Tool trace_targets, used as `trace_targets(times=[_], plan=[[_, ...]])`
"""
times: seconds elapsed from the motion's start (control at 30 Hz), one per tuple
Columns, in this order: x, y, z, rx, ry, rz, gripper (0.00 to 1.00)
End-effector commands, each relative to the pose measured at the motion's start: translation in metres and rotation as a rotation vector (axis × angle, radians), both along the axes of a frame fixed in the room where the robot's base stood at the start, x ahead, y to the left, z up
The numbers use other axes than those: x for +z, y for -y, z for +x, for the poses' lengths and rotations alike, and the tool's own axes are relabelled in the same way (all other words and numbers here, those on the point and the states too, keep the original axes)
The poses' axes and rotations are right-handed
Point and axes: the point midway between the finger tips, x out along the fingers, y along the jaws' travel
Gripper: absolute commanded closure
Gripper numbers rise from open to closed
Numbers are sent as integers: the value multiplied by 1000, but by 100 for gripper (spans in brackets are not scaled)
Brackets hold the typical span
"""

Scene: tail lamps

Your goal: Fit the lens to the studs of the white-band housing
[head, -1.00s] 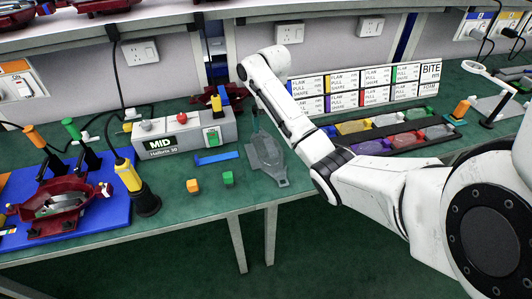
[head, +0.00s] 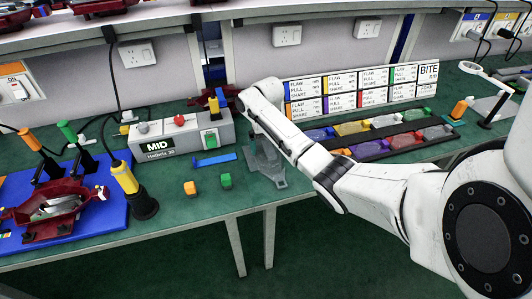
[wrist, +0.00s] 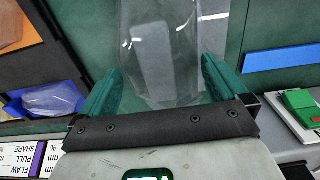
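A clear, pointed lens (wrist: 160,35) lies on the bench in the wrist view, between and beyond my gripper's fingers. My gripper (wrist: 160,68) is open, with a green finger on each side of the lens's near end. I cannot tell if either finger touches it. In the head view a grey see-through piece (head: 268,170) lies near the bench's front edge, beneath my arm, which hides much of my gripper. A dark red housing (head: 40,228) sits on a blue board (head: 110,215) at the left. Its band colour is too small to tell.
A grey control box (head: 180,138) marked MID stands left of my arm. A yellow-and-black tool (head: 130,185) stands beside the blue board. A tray of coloured lenses (head: 400,142) lies right.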

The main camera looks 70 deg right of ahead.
Motion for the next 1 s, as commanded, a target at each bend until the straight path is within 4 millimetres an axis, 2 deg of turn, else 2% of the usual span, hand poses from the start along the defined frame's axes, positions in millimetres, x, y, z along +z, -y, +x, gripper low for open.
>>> trace_targets(times=[0.07,0.57,0.67,0.7,1.0], plan=[[0,0,0,0,0,0,9],[0,0,0,0,0,0,56],[-1,0,0,-1,-1,1,60],[-1,-1,0,-1,0,1,70],[-2,-1,-1,0,-3,3,97]])
